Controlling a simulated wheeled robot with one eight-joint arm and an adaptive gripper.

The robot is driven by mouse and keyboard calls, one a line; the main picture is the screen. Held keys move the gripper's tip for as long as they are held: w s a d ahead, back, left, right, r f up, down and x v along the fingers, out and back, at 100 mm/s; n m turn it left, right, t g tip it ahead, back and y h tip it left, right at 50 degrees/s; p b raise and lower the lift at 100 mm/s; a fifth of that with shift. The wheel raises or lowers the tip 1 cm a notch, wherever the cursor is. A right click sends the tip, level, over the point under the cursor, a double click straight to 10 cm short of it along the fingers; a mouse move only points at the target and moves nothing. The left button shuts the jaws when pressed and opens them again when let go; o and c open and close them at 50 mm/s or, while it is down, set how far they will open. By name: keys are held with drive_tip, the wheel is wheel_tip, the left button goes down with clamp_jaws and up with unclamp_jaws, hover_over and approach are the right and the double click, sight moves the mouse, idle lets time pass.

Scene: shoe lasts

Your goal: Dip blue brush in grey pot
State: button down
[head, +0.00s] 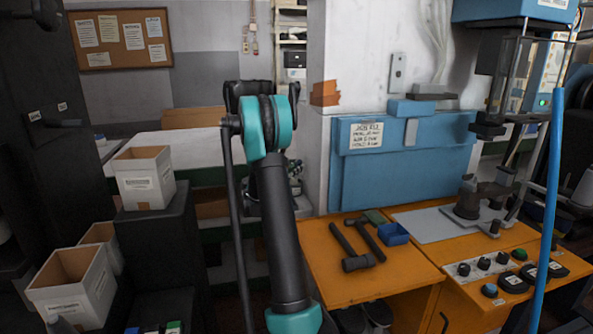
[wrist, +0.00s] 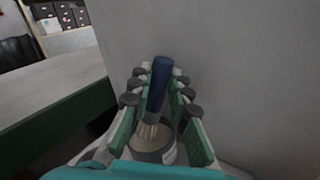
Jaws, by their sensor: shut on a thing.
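In the wrist view my gripper (wrist: 160,82) is shut on the blue brush (wrist: 157,85), with its green fingers on both sides of the handle. The brush is slightly tilted, and its pale bristles point down toward the grey pot (wrist: 168,156). The bristle tips show over the pot's mouth, against pale beige contents. I cannot tell whether they touch the contents. The fingers hide parts of the pot's sides. In the head view my arm hides most of the gripper, and the brush and pot cannot be made out.
A pale table top with a green edge (wrist: 70,125) lies left in the wrist view, beside a plain grey wall (wrist: 240,60). In the head view an orange bench (head: 335,280) with hammers stands right, and white boxes (head: 145,180) stand on dark blocks at left.

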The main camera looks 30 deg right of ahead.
drive_tip(key=shift+r, duration=2.95)
drive_tip(key=shift+f, duration=3.5)
drive_tip(key=shift+r, duration=0.1)
